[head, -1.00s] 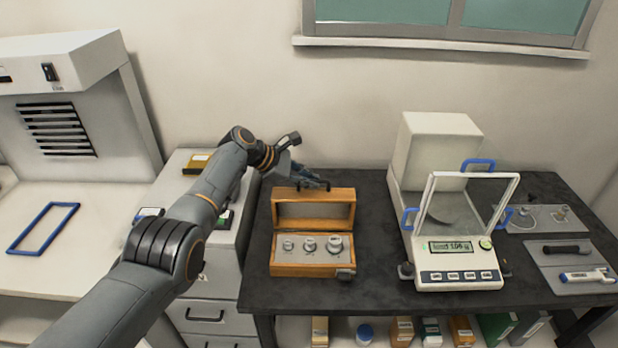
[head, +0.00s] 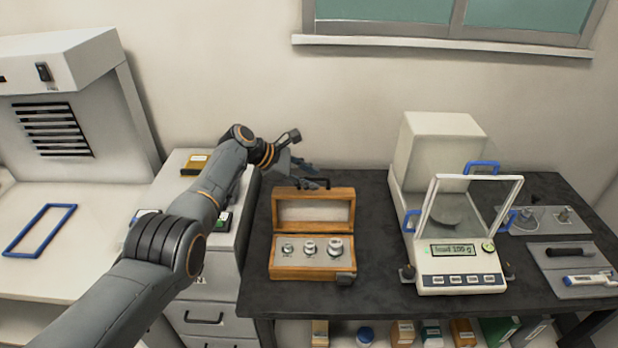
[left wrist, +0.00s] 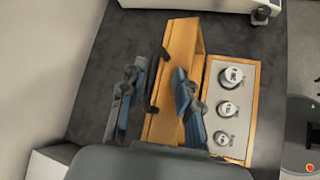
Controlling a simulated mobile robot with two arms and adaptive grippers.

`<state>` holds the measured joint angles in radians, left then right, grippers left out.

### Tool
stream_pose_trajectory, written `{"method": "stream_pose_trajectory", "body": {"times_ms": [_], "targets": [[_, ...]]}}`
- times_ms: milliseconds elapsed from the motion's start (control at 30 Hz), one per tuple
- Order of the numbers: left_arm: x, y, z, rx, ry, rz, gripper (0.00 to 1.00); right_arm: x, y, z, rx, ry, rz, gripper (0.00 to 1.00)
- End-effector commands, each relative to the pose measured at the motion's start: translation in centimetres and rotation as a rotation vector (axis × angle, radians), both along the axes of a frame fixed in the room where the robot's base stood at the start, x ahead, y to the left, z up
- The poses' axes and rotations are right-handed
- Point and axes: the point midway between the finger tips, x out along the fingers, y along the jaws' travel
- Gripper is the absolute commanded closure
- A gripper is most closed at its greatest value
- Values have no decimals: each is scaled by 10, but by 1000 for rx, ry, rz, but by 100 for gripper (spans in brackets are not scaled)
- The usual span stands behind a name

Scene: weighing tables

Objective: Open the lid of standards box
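The standards box (head: 300,271) is a wooden case on the dark table, and several metal weights sit in its grey insert. Its lid (head: 314,210) stands raised, roughly upright at the back of the box, with the inner face showing. In the left wrist view the lid (left wrist: 179,60) shows edge-on, with a dark handle (left wrist: 154,80) on its outer side. My left gripper (head: 312,175) is at the lid's top edge, behind the handle area. In the left wrist view its fingers are spread (left wrist: 156,98), one on each side of the lid. Contact is unclear. My right gripper is out of view.
A balance (head: 460,280) with a raised clear shield stands right of the box. A grey drawer cabinet (head: 207,270) adjoins the table on the left. A grey mat (head: 562,290) with tools lies far right. The table between box and balance is clear.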

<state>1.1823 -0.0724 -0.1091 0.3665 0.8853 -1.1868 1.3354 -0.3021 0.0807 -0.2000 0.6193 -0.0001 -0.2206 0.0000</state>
Motion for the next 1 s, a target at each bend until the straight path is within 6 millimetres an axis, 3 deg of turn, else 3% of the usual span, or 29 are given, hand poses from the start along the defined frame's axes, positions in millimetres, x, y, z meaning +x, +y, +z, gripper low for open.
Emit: {"method": "stream_pose_trajectory", "body": {"times_ms": [333,567,1000], "targets": [[-1,1,0,1,3,-1,66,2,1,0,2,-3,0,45],[-6,13,10,-2,1,-1,66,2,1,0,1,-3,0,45],[-28,69,60,1,0,2,66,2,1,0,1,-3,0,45]]}}
